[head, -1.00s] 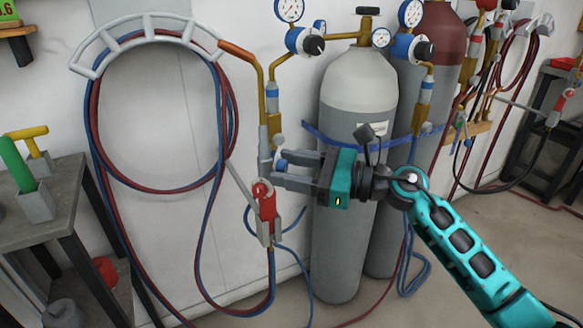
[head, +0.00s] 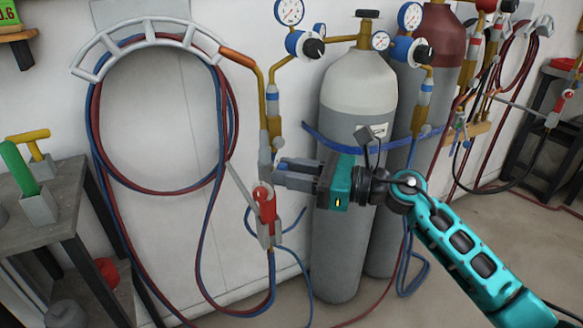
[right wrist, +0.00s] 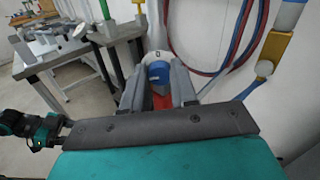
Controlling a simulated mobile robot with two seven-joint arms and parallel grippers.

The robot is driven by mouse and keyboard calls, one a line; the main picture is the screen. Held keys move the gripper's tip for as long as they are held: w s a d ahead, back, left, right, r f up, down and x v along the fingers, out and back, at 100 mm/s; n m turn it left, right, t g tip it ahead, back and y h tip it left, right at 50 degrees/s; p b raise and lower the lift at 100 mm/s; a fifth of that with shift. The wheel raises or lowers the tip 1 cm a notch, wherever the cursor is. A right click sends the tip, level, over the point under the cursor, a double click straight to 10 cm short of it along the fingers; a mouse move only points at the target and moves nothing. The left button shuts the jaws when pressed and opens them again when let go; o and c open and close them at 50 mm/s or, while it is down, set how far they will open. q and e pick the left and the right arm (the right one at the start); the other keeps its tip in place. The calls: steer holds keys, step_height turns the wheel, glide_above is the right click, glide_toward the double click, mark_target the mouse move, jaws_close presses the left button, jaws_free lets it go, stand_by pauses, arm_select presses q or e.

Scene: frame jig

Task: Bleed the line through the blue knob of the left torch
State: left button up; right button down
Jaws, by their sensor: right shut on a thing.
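The left torch (head: 267,207) has a red body and sits upright in a grey holder on the wall, below the brass line. My right gripper (head: 277,173) comes in from the right at the top of this torch, its fingers level. In the right wrist view the blue knob (right wrist: 158,72) lies between the two grey fingers, and my right gripper (right wrist: 158,88) is shut on it. In the head view the fingers mostly hide the knob. My left gripper (right wrist: 58,130) shows small at the left edge of the right wrist view; its jaws are too small to read.
Red and blue hoses (head: 90,150) hang in a loop from a grey rack (head: 105,40) left of the torch. A grey cylinder (head: 345,130) stands behind my right gripper, held by a blue strap (head: 325,138). A workbench (head: 62,205) stands at the left.

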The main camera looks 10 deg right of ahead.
steer(key=m+p, duration=0.3)
steer(key=m, duration=0.1)
steer(key=shift+m, duration=0.7)
steer(key=c, duration=1.1)
jaws_free()
steer(key=shift+o, duration=1.1)
